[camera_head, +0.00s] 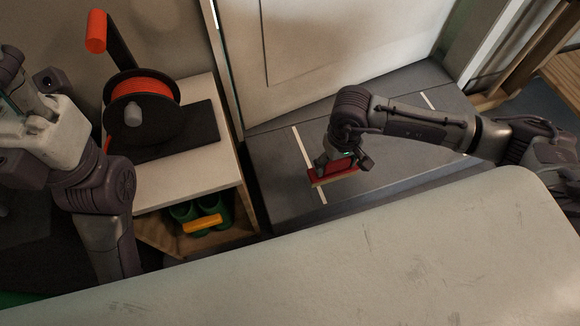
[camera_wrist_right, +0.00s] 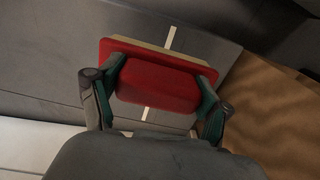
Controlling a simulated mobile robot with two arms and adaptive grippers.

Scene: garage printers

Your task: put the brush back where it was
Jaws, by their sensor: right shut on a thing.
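The brush (camera_wrist_right: 160,82) has a red body and a pale edge along one long side. My right gripper (camera_wrist_right: 155,98) has a finger at each end of the brush and is shut on it. In the head view the brush (camera_head: 333,173) is under my right gripper (camera_head: 340,160), over a grey surface (camera_head: 275,175) with pale stripes, close to the left stripe (camera_head: 301,146). I cannot tell whether the brush touches the surface. My left arm (camera_head: 95,190) is at the left; its fingertips are not clearly shown.
A white-topped cabinet (camera_head: 165,187) at left carries a spool (camera_head: 143,100) with orange filament on a dark base. Green items and a yellow one (camera_head: 203,223) sit on its lower shelf. A pale surface (camera_head: 400,260) fills the front. A white door (camera_head: 340,45) stands behind the grey surface.

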